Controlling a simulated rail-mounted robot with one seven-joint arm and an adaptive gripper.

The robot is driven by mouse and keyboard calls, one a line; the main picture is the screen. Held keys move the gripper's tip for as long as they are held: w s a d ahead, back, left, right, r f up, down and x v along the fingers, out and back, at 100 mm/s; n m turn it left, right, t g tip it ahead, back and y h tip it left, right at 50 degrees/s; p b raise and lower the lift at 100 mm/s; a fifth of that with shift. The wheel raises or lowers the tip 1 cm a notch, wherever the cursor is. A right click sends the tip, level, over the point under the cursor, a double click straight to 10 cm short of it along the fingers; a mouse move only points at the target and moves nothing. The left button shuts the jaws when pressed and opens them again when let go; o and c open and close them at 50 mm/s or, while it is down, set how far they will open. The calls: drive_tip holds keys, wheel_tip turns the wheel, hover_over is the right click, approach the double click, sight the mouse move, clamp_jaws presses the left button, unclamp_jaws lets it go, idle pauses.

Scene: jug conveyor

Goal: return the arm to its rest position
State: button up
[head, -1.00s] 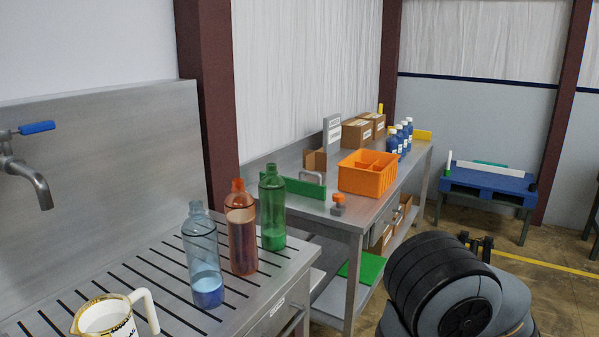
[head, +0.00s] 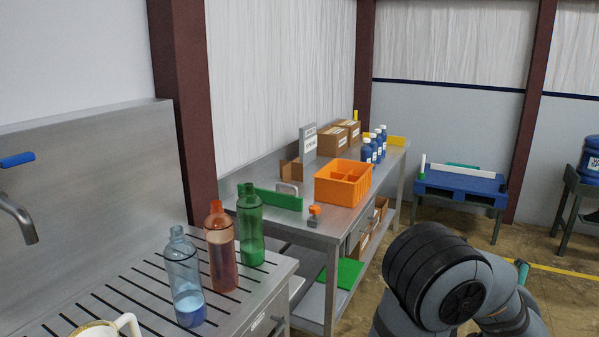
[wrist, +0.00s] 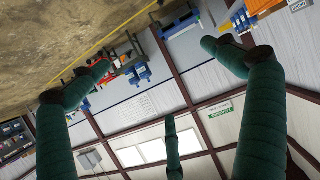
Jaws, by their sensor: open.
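My gripper (wrist: 155,75) shows in the wrist view with its dark green fingers spread wide. Nothing is between the fingers. The wrist camera looks out across the hall, with the picture strongly tilted. In the head view my grey and black arm fills the lower right, in front of the floor. The gripper itself is mostly hidden there; a small teal piece (head: 522,271) shows behind the arm.
A steel drainboard holds a clear-blue bottle (head: 184,278), a red bottle (head: 221,248), a green bottle (head: 250,226) and a white jug (head: 105,329). An orange crate (head: 342,187) stands on the bench behind. A blue pallet table (head: 460,183) and a blue water jug (head: 590,160) stand further right.

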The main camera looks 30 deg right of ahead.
drive_tip(key=s+d+r+m+g+h+b, duration=0.1)
drive_tip(key=s+d+b, duration=0.1)
drive_tip(key=s, duration=0.4)
drive_tip(key=shift+d+g, duration=0.3)
drive_tip(key=shift+g, duration=0.1)
idle(0.5)
